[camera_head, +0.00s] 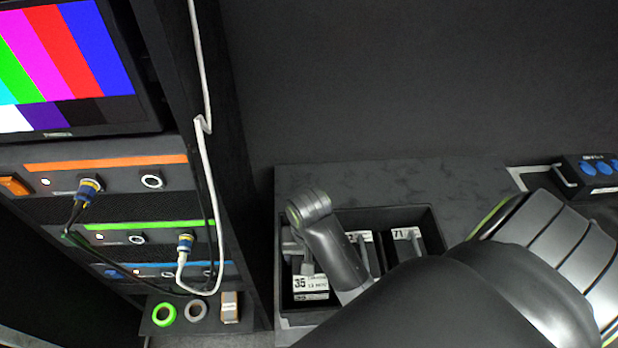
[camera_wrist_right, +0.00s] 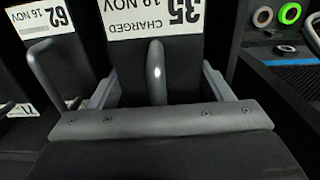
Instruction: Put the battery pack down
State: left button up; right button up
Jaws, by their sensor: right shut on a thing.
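The battery pack (camera_head: 310,284) is dark, with a white label reading 35. It is at the left end of a black tray (camera_head: 436,226) on the grey counter. In the right wrist view the pack (camera_wrist_right: 190,55) shows its label, "35 CHARGED 19 NOV", and a grey handle. My right gripper (camera_wrist_right: 158,76) is shut on the handle, with a finger on each side. In the head view this gripper (camera_head: 304,262) is partly hidden by its own wrist. I cannot tell whether the pack rests on the tray floor. My left gripper is not in view.
Other packs stand beside it in the tray, one labelled 71 (camera_head: 406,234) and one labelled 62 (camera_wrist_right: 48,60). A rack (camera_head: 120,212) with plugged cables and a monitor (camera_head: 75,65) stands at left. A small shelf holds a green tape roll (camera_head: 164,314). Counter behind the tray is clear.

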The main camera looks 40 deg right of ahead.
notch_tip(320, 180, down, 4)
jog(key=shift+r+b, duration=0.1)
jog(key=shift+b, duration=0.3)
jog(key=shift+f, duration=0.55)
jog(key=o, duration=1.6)
jog(key=shift+f, duration=0.15)
jog(key=shift+c, duration=0.2)
jog(key=shift+s, duration=0.1)
